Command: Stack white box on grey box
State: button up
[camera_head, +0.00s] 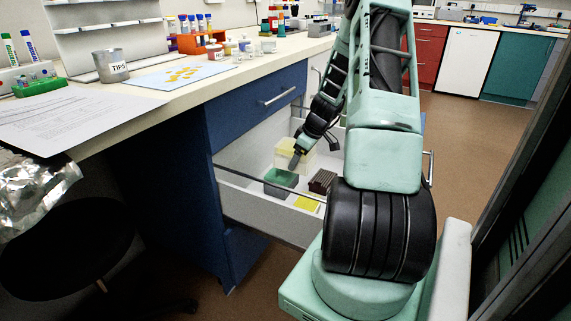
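An open drawer (262,213) below the bench holds the boxes. A pale cream-white box (283,158) stands in it towards the back, partly hidden behind my gripper. A grey box (279,189) with a green top or inside sits in front of it, nearer the drawer's front. The white box is not seen resting on the grey one. My gripper (302,154) reaches down into the drawer, with a finger tip close to the white box and above the grey box. The view is too small and partly blocked to tell whether it is open or shut, or touching either box.
A dark brown box (322,181) and a yellow item (307,204) lie to the right in the drawer. My arm hides the drawer's right part. The benchtop (130,106) above carries a TIPS cup (111,66), an orange rack (197,43) and papers. A dark stool (65,240) stands at left.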

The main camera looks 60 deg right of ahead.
jog(key=w, duration=0.4)
jog(key=shift+w+a, duration=0.25)
jog(key=shift+w, duration=0.15)
jog(key=shift+w+f, duration=0.15)
jog(key=shift+f, duration=0.15)
jog(key=shift+f+b, duration=0.6)
jog(key=shift+f, duration=0.85)
jog(key=shift+f, duration=0.1)
jog(key=o, duration=1)
jog(key=shift+o, duration=0.2)
jog(key=shift+r, duration=0.45)
jog(key=p+v, duration=0.2)
jog(key=v, duration=0.9)
jog(key=shift+s+r, duration=0.1)
jog(key=shift+s, duration=0.15)
